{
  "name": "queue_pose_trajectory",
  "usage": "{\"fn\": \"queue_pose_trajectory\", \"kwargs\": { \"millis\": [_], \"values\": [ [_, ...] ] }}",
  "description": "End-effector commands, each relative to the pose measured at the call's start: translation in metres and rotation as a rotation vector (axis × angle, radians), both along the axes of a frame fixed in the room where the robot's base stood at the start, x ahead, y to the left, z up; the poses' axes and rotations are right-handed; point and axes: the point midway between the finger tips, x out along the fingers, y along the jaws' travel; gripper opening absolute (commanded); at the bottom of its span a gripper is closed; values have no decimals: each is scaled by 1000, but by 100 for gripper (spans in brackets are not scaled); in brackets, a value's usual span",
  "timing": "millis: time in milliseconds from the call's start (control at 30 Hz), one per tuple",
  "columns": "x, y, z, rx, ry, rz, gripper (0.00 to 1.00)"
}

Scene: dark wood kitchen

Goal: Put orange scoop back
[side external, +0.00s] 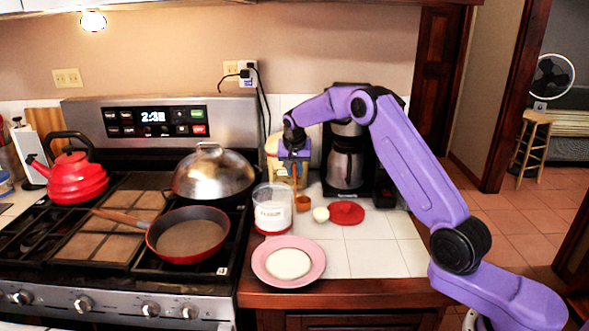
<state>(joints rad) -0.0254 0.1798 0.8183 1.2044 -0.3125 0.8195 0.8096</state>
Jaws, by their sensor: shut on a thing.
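The small orange scoop (303,203) is just right of a clear canister (272,210) that has white contents, a label and a red base. My gripper (296,180) points down above the scoop, behind and to the right of the canister. It is shut on the scoop, at its upper part; the fingertips are small and the exact grip is hard to see. The canister's top looks open. A round red lid (346,213) lies flat on the white tiles to the right of the scoop.
A small whitish round object (321,214) sits between canister and lid. A pink plate (266,275) with a white disc stands in front. A coffee maker (345,160) is behind. The stove at left holds a red-rimmed pan (188,236), domed pot (213,175) and red kettle (73,177). Tiles at front right are clear.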

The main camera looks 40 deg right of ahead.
Motion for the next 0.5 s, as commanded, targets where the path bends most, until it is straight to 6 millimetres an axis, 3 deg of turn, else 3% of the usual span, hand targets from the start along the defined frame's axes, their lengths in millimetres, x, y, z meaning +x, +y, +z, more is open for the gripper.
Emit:
{"fn": "queue_pose_trajectory", "kwargs": {
  "millis": [67,100,167,500],
  "values": [
    [0,0,-2,0,0,0,0],
    [0,0,-3,0,0,0,27],
    [0,0,-2,0,0,0,46],
    [0,0,0,0,0,0,46]
  ]
}}
